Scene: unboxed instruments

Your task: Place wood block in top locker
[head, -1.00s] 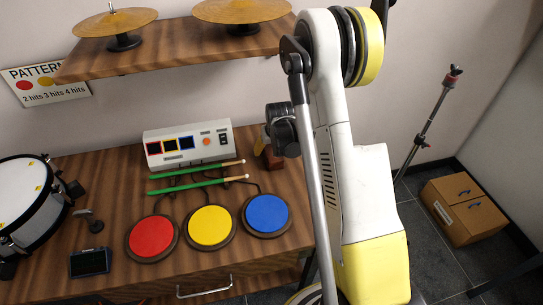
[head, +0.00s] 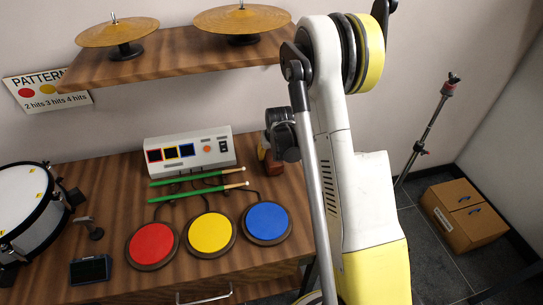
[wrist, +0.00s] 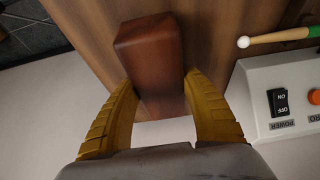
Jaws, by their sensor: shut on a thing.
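The wood block (wrist: 150,62) is a reddish-brown block between the two yellow fingers of my gripper (wrist: 163,88) in the wrist view. My gripper is shut on it. In the head view the wood block (head: 273,163) shows small at the back right of the wooden table, partly hidden by my wrist. I cannot tell whether it touches the table.
The wooden table (head: 110,190) holds a control box (head: 190,150), green drumsticks (head: 197,194), red, yellow and blue pads, and a small dark device (head: 90,270). A shelf (head: 165,68) with cymbals hangs above. A drum (head: 30,210) is at left, a stand (head: 430,125) at right.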

